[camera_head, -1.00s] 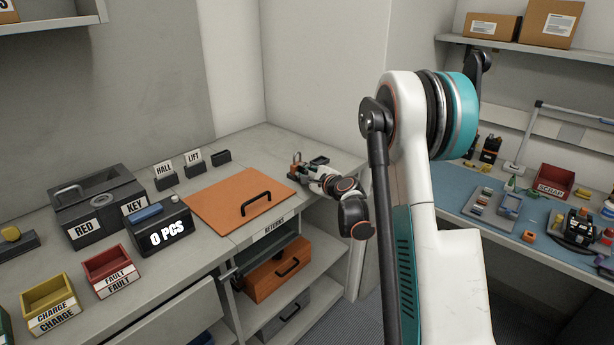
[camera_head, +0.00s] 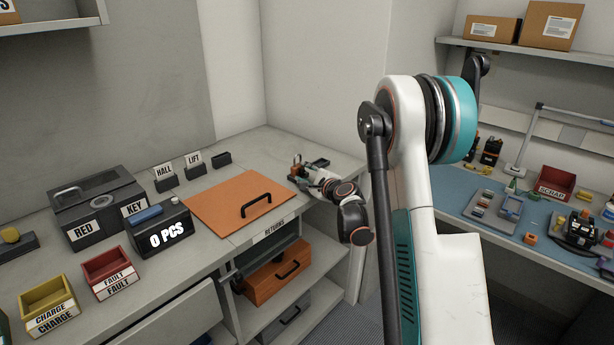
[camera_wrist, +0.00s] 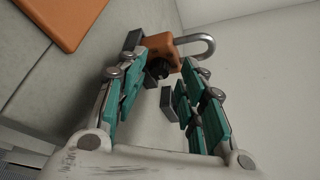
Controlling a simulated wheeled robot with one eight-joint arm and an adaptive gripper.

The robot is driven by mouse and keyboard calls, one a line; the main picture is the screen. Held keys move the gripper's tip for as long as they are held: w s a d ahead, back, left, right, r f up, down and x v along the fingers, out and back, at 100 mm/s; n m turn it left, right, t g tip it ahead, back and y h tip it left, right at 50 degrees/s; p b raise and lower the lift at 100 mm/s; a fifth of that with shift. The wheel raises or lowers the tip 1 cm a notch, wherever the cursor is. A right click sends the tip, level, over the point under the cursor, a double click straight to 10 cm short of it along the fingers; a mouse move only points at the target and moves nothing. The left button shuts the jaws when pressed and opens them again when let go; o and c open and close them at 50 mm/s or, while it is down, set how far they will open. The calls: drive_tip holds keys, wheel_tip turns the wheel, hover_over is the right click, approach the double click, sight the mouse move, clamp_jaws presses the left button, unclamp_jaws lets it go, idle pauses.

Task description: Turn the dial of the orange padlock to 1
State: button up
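The orange padlock (camera_wrist: 164,51) is at the top centre of the wrist view, with its grey shackle (camera_wrist: 204,42) to the right. Its black dial (camera_wrist: 158,69) faces my gripper. My gripper (camera_wrist: 163,65) has its teal-padded fingers apart, one on each side of the dial. I cannot tell whether either finger touches it, and I see no digits on the dial. In the head view the padlock (camera_head: 296,161) is small at the back right of the bench, partly hidden by my gripper (camera_head: 300,172).
An orange panel with a black handle (camera_head: 220,193) lies on the bench left of my gripper; its corner (camera_wrist: 65,20) shows in the wrist view. A small dark object (camera_head: 320,163) lies behind my gripper. HALL (camera_head: 165,178) and LIFT (camera_head: 194,166) holders stand farther left. White walls close the corner.

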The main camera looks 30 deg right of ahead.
drive_tip(key=v, duration=0.8)
idle(0.4)
idle(0.4)
